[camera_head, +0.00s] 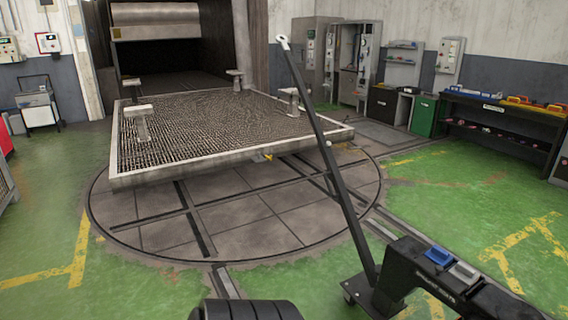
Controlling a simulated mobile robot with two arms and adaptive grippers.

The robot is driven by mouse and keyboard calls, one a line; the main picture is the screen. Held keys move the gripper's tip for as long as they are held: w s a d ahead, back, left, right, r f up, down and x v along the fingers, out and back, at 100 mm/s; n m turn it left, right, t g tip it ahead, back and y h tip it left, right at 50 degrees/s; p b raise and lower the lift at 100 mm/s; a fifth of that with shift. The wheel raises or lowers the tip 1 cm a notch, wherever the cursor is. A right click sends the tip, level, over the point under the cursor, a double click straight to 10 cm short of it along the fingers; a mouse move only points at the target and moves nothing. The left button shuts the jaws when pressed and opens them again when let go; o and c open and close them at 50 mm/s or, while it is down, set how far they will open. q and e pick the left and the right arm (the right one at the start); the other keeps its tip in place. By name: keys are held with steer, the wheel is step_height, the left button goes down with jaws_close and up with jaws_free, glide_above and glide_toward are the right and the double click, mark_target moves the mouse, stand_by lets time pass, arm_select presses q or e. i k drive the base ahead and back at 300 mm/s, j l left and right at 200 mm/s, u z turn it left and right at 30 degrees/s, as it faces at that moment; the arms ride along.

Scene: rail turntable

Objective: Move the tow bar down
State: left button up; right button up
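The tow bar (322,146) is a long, thin, dark bar with a pale ring at its upper end. In the head view it stands raised and steeply tilted, its top leaning left and away. Its lower end meets a black body (430,276) with a blue and a grey block on top, at the lower right; how they join is not clear. A small wheel or caster shows beside the bar's foot. No gripper fingers can be made out, and nothing is seen holding the bar.
A mesh-topped platform (145,178) with several short posts stands over the round floor turntable (270,215), behind the bar. Green floor (460,190) is open to the right. Cabinets and a dark shelf unit (500,118) line the back wall. A black ribbed cylinder shows at the bottom edge.

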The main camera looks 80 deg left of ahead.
mark_target(364, 254)
steer(key=u, duration=2.2)
steer(key=i+j, duration=0.35)
steer(key=i, duration=0.3)
